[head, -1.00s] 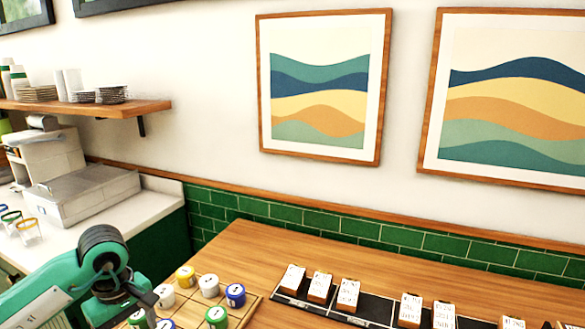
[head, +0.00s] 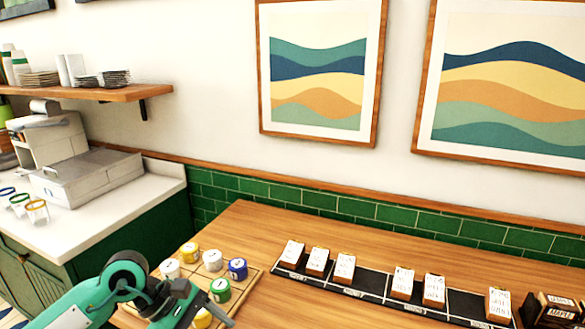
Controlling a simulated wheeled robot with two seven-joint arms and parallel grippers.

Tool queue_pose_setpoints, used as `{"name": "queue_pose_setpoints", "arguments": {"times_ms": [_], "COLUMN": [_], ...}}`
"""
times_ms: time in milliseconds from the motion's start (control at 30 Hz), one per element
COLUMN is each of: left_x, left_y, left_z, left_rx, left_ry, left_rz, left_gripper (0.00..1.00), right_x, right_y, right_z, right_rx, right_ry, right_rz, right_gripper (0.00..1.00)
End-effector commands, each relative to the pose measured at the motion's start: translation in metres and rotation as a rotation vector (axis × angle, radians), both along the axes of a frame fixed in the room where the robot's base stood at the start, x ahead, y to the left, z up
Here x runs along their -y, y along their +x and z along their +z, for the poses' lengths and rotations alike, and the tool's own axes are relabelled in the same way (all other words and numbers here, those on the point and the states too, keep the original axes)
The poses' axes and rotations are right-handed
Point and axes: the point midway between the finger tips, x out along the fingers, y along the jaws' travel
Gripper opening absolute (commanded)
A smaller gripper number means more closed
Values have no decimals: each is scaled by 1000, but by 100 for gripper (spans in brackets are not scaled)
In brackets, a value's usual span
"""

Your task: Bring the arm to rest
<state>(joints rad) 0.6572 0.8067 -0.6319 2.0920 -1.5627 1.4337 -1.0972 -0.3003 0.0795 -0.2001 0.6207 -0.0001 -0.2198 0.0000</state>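My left arm is green with dark joints and comes in at the lower left. Its dark gripper (head: 212,309) is over the front part of a wooden tray (head: 255,286) of small jars. From this angle I cannot tell whether its fingers are open or shut, and nothing shows held in it. It hides part of the tray and some jars. My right gripper is not in view.
On the tray stand a yellow jar (head: 189,252), white jars (head: 212,260), a blue jar (head: 237,268) and a green jar (head: 220,290). A black rack (head: 378,290) with several ticketed blocks lies to the right. The wooden table (head: 300,305) is bare between them.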

Motion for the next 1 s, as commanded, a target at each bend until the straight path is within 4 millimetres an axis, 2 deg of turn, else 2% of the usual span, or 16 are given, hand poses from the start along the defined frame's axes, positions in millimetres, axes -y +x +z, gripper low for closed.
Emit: {"name": "queue_pose_setpoints", "arguments": {"times_ms": [33,100,200,300,433,600,733,867,1000], "left_x": [21,47,77,94,98,77,46,10,-28], "left_y": [-8,-17,-26,-29,-24,-3,16,33,39], "left_z": [4,17,41,69,102,127,125,102,56], "left_rx": [-38,-105,-222,-361,-566,-870,-1121,-1379,-1656], "left_ry": [-107,-274,-512,-743,-1028,-1375,-1619,-1842,-2055], "left_rz": [22,69,151,247,388,607,796,1009,1267], "left_gripper": [71,71,71,71,71,71,71,71,71], "right_x": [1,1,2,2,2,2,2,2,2], "right_y": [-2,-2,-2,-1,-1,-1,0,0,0], "right_z": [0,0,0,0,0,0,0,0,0], "right_rx": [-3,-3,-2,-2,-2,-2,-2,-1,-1], "right_ry": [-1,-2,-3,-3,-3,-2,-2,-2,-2], "right_rz": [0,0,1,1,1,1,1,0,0], "right_gripper": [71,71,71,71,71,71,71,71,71]}}
